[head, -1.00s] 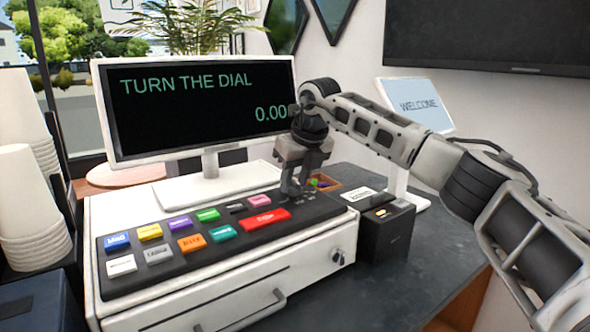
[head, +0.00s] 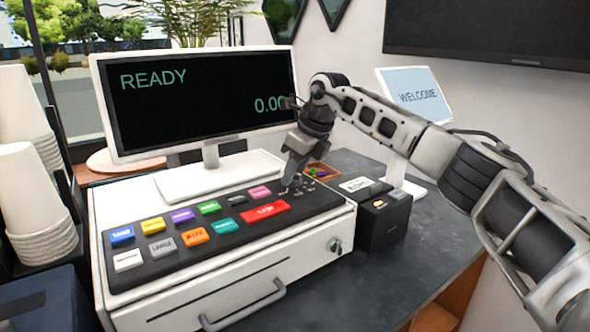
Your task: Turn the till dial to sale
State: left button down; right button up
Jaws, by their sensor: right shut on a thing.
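The till (head: 225,285) is a white drawer unit with a black key panel of coloured keys on top. Its screen (head: 190,105) reads "READY" and "0.00", the last digit partly covered by my arm. My right gripper (head: 289,183) points down and is tilted, shut on the dial at the back right end of the key panel. The dial itself is hidden by the fingers. Small marks show on the panel beside the fingertips, too small to read. My left gripper is not in view.
A black box (head: 384,222) stands right of the till, with a "WELCOME" screen (head: 413,95) behind it. A small wooden tray (head: 322,171) lies behind the gripper. Stacked white cups (head: 38,205) stand at the left. The dark counter is clear at front right.

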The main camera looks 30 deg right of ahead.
jog(key=o, duration=1)
jog(key=shift+c, duration=0.2)
jog(key=shift+r, duration=0.1)
jog(key=b+v, duration=0.1)
jog(key=v, duration=1.4)
jog(key=shift+r+b, duration=0.3)
jog(key=shift+r, duration=0.1)
jog(key=shift+s+f, duration=0.1)
